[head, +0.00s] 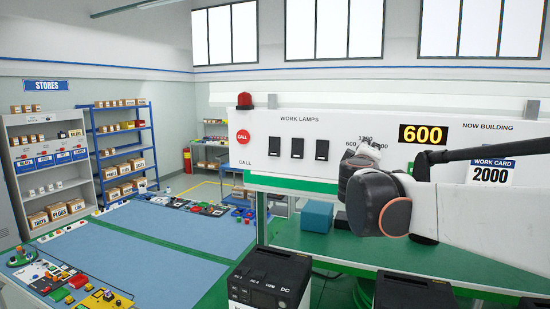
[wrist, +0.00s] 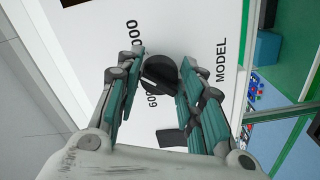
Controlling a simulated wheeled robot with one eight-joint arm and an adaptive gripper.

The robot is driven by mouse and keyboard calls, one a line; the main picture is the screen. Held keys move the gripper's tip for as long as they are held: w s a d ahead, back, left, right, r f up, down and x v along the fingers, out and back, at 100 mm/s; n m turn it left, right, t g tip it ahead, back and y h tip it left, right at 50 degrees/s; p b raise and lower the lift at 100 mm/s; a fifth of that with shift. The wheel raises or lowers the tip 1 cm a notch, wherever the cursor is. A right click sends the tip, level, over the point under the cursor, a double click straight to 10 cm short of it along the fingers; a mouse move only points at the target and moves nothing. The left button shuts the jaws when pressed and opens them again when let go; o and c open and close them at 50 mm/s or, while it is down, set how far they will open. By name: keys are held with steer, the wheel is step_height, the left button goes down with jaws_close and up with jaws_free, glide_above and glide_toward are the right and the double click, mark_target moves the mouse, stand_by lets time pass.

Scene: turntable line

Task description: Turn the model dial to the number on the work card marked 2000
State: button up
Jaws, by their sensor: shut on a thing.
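The model dial (wrist: 161,73) is a black round knob on the white panel, seen sideways in the wrist view beside the word MODEL. The numbers 600 and part of one ending in 000 show around it. My gripper (wrist: 163,60) has its teal-padded fingers on either side of the dial, shut on it. In the head view my arm mostly hides the dial; 1200 and 600 show above it. The lit display (head: 422,134) reads 600. The work card (head: 490,173) reads 2000. The dial's pointer direction is unclear.
The panel also carries a red CALL button (head: 243,137), three black work lamp switches (head: 297,148) and a red beacon (head: 244,100). A teal box (head: 317,216) stands on the green bench below. A black machine (head: 268,280) stands in front.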

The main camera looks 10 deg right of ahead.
steer(key=m, duration=0.4)
steer(key=shift+a+m+b, duration=0.15)
steer(key=shift+m+b, duration=0.2)
steer(key=shift+m, duration=0.35)
steer(key=o, duration=1)
steer(key=shift+o, duration=0.2)
steer(key=shift+s+f, duration=0.1)
steer(key=shift+s, duration=0.05)
